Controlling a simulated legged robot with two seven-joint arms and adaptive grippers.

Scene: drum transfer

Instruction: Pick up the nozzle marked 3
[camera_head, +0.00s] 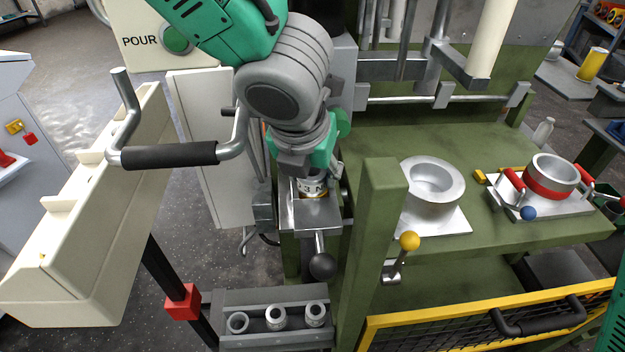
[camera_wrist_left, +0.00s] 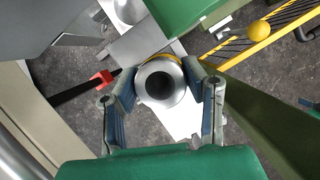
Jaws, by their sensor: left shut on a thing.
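My left gripper (camera_head: 312,176) points down over the metal clamp fixture (camera_head: 317,212) beside the green bench. Its two fingers are shut on a silver nozzle (camera_head: 312,188) with a yellowish band and dark marking, which I cannot read. In the left wrist view the nozzle (camera_wrist_left: 160,84) sits between the fingers (camera_wrist_left: 166,80), its round dark opening facing the camera. I cannot tell whether it still touches the fixture. Three more silver nozzles, the left (camera_head: 238,322), middle (camera_head: 276,317) and right (camera_head: 315,314), stand in a grey rack at the bottom. My right gripper is out of view.
A black-knobbed lever (camera_head: 322,264) projects from the fixture. A green post (camera_head: 378,240) stands just right of it. A cream trough (camera_head: 85,230) with a black handle is at left. A flanged metal cup (camera_head: 432,188) and red-handled drum (camera_head: 552,178) stand on the bench.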

